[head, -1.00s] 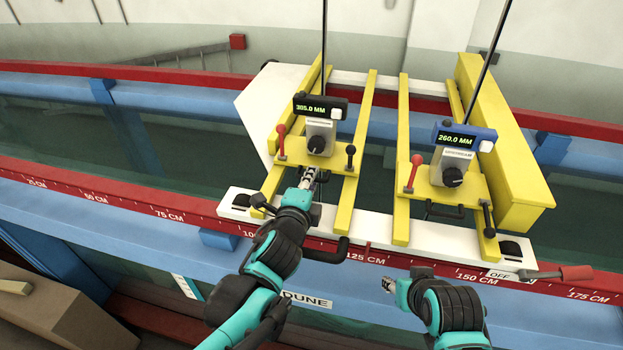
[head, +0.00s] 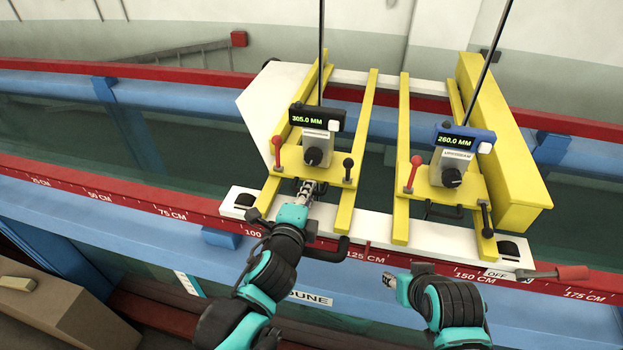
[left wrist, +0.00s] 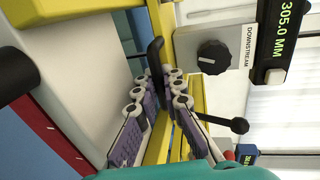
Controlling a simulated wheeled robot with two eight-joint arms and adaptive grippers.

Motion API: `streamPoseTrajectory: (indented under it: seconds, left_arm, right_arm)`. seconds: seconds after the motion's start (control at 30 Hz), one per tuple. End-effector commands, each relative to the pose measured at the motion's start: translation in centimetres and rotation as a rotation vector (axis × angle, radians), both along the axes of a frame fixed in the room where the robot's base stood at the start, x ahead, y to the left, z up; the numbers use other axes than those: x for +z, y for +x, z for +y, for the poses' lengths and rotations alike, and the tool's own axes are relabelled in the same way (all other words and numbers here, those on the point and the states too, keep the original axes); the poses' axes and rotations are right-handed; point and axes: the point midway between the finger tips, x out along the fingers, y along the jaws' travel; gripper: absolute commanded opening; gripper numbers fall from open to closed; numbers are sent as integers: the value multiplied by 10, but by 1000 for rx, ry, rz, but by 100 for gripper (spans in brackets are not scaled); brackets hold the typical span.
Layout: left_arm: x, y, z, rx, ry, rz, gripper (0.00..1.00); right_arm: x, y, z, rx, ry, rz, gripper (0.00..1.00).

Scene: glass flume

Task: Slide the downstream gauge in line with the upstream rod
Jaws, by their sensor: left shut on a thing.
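The downstream gauge (head: 317,150) has a black display reading 305.0 MM and a tall thin rod. It sits on a yellow plate across the left pair of yellow rails. My left gripper (head: 308,191) is at its near edge. The left wrist view shows the fingers (left wrist: 158,88) shut on its black handle (left wrist: 153,52), beside the grey DOWNSTREAM knob box. The upstream gauge (head: 455,166), with a blue display reading 260.0 MM, sits on the right pair of rails. The upstream rod (head: 487,63) rises behind it, tilted in the picture. My right gripper (head: 389,281) is clear of both gauges; its jaws are too small to judge.
Red-knobbed levers (head: 277,150) (head: 414,172) and black-knobbed levers stand on both gauge plates. A yellow beam (head: 505,150) flanks the upstream gauge.

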Motion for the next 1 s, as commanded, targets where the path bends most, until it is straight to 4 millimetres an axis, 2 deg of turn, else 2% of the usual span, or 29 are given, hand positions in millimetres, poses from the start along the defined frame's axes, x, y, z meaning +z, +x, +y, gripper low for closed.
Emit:
streamPoseTrajectory:
  seconds: [0.27, 0.3, 0.67, 0.87, 1.0]
  left_arm:
    - [0, 0, 0, 0, 0, -1, 0]
    - [0, 0, 0, 0, 0, -1, 18]
    - [1, -2, 1, 0, 0, -1, 18]
    - [4, -16, 3, 0, 1, -1, 18]
    - [7, -32, 6, -2, 0, -1, 18]
  right_arm:
    - [0, 0, 0, 0, 0, 0, 41]
    - [0, 0, 0, 0, 0, 0, 41]
    - [0, 0, 0, 0, 0, 0, 41]
    - [0, 0, 0, 0, 0, 0, 41]
    - [0, 0, 0, 0, 0, 0, 41]
